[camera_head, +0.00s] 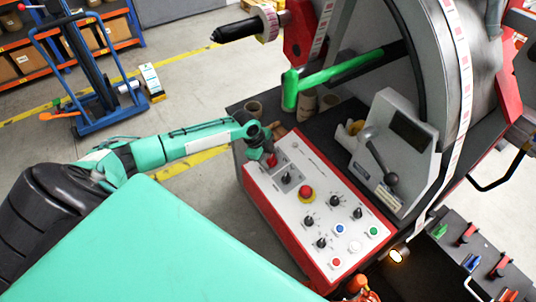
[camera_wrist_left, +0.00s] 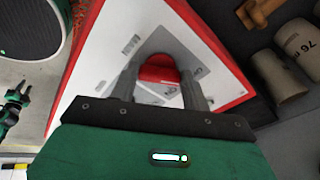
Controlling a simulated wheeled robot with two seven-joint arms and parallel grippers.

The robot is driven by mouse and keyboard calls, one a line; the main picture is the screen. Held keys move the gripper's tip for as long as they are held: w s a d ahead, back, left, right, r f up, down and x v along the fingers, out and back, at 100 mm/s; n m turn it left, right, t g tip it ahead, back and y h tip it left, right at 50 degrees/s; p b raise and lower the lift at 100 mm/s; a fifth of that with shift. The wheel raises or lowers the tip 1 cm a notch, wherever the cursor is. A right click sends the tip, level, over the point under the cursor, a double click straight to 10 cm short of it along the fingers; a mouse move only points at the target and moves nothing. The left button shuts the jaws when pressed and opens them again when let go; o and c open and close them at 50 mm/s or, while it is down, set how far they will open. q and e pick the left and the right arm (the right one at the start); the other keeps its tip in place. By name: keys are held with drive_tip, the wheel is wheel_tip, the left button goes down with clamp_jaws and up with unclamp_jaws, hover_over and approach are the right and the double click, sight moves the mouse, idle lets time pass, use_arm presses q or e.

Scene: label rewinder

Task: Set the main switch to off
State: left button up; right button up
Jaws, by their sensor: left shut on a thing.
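The main switch, a red rotary knob on a grey plate (camera_wrist_left: 200,62), shows in the left wrist view (camera_wrist_left: 157,70). It sits at the far left corner of the sloped white control panel (camera_head: 318,205) with a red rim. My left gripper (camera_head: 269,157) reaches down onto that corner, and its two dark fingers (camera_wrist_left: 160,82) stand on either side of the red knob, shut on it. In the head view the gripper hides most of the knob. The markings around the switch are too small to read. My right gripper is not in view.
A red emergency button (camera_head: 306,193), black selector knobs and coloured push buttons cover the panel. A grey lever box (camera_head: 398,150) and the large reel stand to the right.

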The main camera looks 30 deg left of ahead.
use_arm(q)
drive_tip(key=o, duration=1)
drive_tip(key=shift+c, duration=0.2)
drive_tip(key=shift+s+a+r, duration=0.1)
drive_tip(key=shift+a+r, duration=0.1)
drive_tip(key=shift+r, duration=0.3)
drive_tip(key=b+v, duration=0.3)
drive_tip(key=v, duration=0.9)
drive_tip(key=shift+r+b, duration=0.4)
